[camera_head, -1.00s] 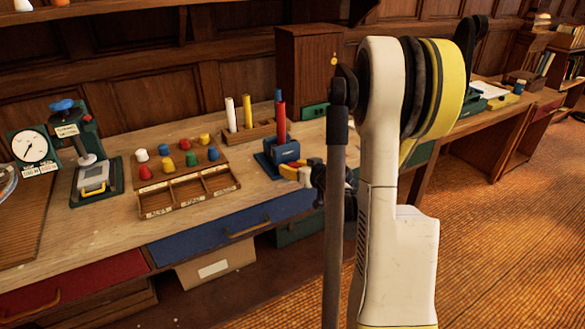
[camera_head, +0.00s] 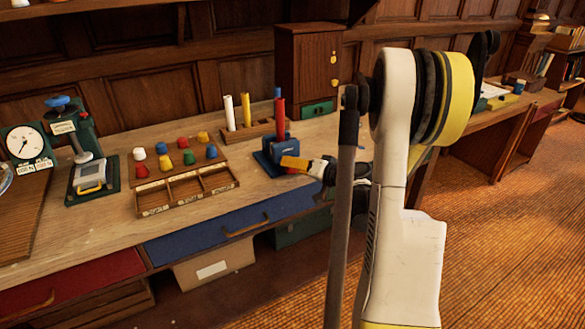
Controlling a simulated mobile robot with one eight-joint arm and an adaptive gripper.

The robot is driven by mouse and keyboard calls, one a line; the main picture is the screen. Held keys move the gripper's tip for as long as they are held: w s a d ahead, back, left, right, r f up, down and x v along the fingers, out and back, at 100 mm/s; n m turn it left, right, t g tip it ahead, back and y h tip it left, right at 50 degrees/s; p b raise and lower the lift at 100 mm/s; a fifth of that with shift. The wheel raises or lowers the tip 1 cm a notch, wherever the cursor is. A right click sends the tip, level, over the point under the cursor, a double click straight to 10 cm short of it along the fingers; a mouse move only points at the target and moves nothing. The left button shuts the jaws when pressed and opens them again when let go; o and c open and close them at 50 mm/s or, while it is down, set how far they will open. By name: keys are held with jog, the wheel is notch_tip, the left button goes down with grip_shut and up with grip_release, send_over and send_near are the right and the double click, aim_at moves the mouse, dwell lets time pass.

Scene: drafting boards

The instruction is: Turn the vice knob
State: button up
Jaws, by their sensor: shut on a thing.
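The small blue vice (camera_head: 272,160) stands on the bench with a red rod (camera_head: 279,120) upright in it.
A sorting tray (camera_head: 187,192) with several coloured caps stands left of the vice. A wooden rack (camera_head: 250,132) with white and yellow rods is behind it. A green press with a dial gauge (camera_head: 25,143) stands at the far left. A wooden cabinet (camera_head: 308,65) stands at the back.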

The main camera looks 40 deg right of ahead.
jog(key=shift+m+t+y, duration=0.5)
jog(key=shift+m, duration=0.8)
jog(key=o, duration=1.2)
jog(key=shift+s+f, duration=0.1)
jog(key=shift+s, duration=0.05)
jog(key=v, duration=0.7)
jog(key=shift+s+d, duration=0.1)
jog(key=shift+s, duration=0.3)
